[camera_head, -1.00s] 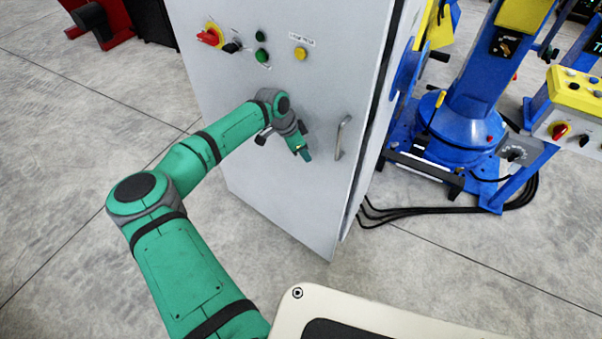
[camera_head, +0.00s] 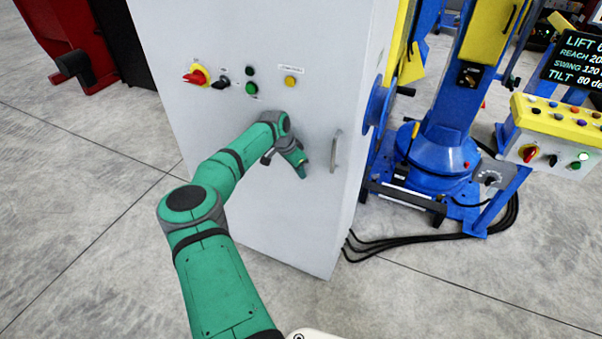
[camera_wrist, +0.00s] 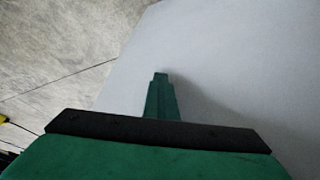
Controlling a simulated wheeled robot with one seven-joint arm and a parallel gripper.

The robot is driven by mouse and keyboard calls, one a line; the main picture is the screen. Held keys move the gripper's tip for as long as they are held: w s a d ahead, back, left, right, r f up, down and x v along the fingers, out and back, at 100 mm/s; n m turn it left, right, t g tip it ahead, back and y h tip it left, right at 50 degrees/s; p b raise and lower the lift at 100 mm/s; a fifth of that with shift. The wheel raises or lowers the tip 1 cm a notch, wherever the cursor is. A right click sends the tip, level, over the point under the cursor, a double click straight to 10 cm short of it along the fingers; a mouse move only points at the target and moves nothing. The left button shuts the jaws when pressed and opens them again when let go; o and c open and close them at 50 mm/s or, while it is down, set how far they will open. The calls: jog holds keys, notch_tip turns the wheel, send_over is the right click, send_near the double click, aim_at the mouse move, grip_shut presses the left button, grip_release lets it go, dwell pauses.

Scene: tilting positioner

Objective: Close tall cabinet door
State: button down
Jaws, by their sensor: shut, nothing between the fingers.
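The tall grey cabinet door (camera_head: 270,215) faces me, with a vertical metal handle (camera_head: 336,151) near its right edge. No gap shows between the door and the cabinet side (camera_head: 364,120). My gripper (camera_head: 301,172) is shut and empty. It is at the door's front, left of the handle and a little below the handle's middle. In the wrist view the closed fingers (camera_wrist: 160,82) point along the pale door panel (camera_wrist: 220,65). I cannot tell whether the fingertips touch the door.
A red knob (camera_head: 194,76) and several buttons sit on the door's upper part. A blue and yellow positioner (camera_head: 440,150) stands to the right, with a yellow control panel (camera_head: 560,120). Black cables (camera_head: 440,237) lie on the floor.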

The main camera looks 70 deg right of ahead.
jog(key=shift+s+d+r+h, duration=0.15)
jog(key=shift+d+r, duration=0.05)
jog(key=shift+d, duration=0.2)
jog(key=shift+s+d+r+h, duration=0.1)
jog(key=shift+d+r+h, duration=0.05)
jog(key=shift+d, duration=0.25)
jog(key=a, duration=0.5)
jog(key=a+v, duration=0.1)
jog(key=v, duration=0.8)
jog(key=shift+s+a, duration=0.2)
jog(key=shift+s, duration=0.05)
jog(key=shift+r, duration=0.1)
